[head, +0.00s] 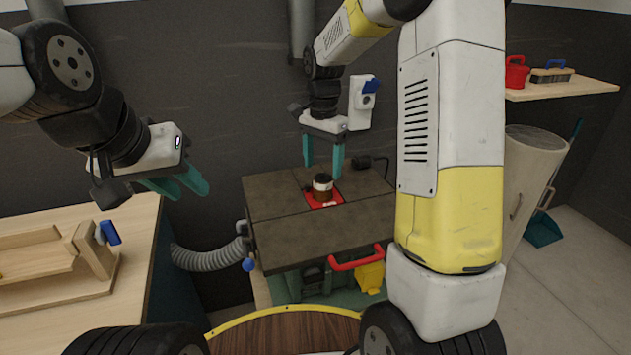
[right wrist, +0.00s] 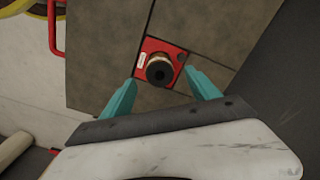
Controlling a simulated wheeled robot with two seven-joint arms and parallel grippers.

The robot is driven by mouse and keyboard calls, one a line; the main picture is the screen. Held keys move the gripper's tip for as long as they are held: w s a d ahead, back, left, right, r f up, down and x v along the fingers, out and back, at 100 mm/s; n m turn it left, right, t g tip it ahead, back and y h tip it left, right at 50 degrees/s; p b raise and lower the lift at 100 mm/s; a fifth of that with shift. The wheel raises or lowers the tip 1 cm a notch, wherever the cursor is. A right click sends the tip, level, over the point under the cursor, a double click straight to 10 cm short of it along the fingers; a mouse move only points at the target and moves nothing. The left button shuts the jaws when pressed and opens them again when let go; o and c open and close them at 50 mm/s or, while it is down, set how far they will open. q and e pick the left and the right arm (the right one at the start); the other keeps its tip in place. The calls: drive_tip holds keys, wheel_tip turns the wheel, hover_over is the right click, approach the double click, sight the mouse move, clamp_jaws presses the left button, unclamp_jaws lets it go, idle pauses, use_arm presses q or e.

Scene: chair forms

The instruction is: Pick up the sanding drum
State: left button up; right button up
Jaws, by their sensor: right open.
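The sanding drum (head: 322,187) is a short brown cylinder with a pale band near its top. It stands upright on a red square plate (head: 337,199) set in the dark machine table. In the right wrist view the drum (right wrist: 159,69) shows from above, with a dark hole in its middle. My right gripper (head: 323,168) is open with teal fingers pointing down, above and just behind the drum. In the right wrist view its fingertips (right wrist: 160,82) are spread to either side of the drum, apart from it. My left gripper (head: 190,190) is open and empty above the left workbench's edge.
The machine table (head: 280,235) has a red handle (head: 356,258) at its front and a grey hose (head: 205,256) on its left. A wooden workbench (head: 140,250) with a wooden jig is at the left. A shelf (head: 565,88) and a bin (head: 525,175) stand at right.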

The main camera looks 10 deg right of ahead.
sight(324, 177)
drive_tip(key=f, duration=0.5)
drive_tip(key=shift+w+d, duration=0.1)
drive_tip(key=shift+d, duration=0.1)
drive_tip(key=shift+r, duration=0.1)
clamp_jaws()
